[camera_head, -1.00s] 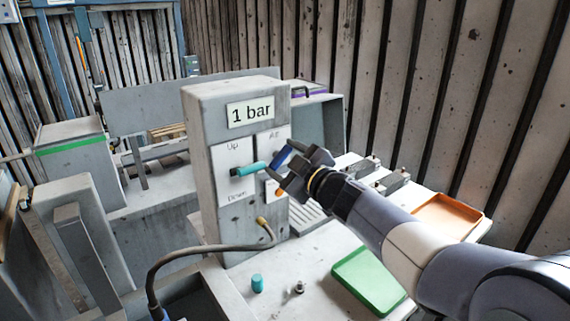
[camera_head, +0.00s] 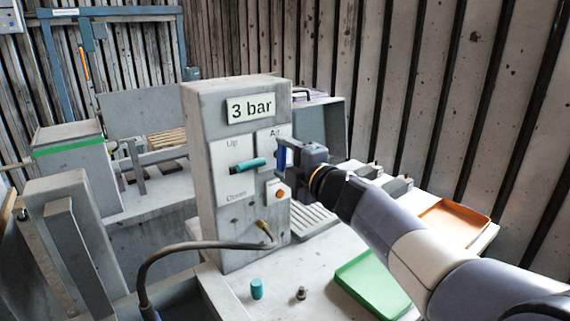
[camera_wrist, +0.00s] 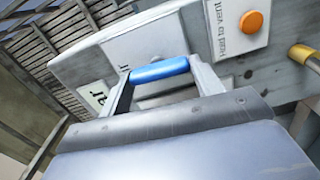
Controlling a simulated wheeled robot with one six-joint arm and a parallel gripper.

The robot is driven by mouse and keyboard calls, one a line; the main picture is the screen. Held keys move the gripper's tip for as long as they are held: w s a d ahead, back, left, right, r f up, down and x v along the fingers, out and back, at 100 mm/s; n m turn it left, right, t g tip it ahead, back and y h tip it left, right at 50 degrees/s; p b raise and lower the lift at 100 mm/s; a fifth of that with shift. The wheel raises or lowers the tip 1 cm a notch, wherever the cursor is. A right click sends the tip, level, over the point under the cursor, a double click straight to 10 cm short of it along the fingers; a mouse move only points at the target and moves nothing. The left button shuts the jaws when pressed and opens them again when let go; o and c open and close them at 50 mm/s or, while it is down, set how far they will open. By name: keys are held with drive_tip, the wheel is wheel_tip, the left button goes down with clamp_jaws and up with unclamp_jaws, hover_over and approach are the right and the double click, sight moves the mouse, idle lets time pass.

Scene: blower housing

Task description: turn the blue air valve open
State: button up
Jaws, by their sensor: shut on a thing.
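The blue air valve handle (camera_head: 282,157) is on the front of the grey control box (camera_head: 197,140), under the "Air" label. My gripper (camera_head: 286,160) is shut on this handle. In the wrist view the blue handle (camera_wrist: 160,70) lies between my two fingers (camera_wrist: 163,86), nearly level across the picture. In the head view the handle stands about upright, partly hidden by my gripper. The box's display (camera_head: 250,107) reads "3 bar".
A teal lever (camera_head: 248,165) between "Up" and "Down" sits just left of the valve. An orange button (camera_head: 280,194) is below it, also in the wrist view (camera_wrist: 251,21). A hose (camera_head: 190,247), a green tray (camera_head: 372,285) and an orange tray (camera_head: 455,220) are nearby.

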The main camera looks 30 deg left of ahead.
drive_tip(key=shift+f+n, duration=0.1)
drive_tip(key=shift+n, duration=0.4)
drive_tip(key=o, duration=1)
drive_tip(key=b+v, duration=0.1)
drive_tip(key=v, duration=0.9)
drive_tip(key=shift+s+d, duration=0.2)
drive_tip(key=shift+d, duration=0.15)
drive_tip(key=p+x, duration=0.1)
drive_tip(key=x, duration=1)
drive_tip(key=shift+d, duration=0.1)
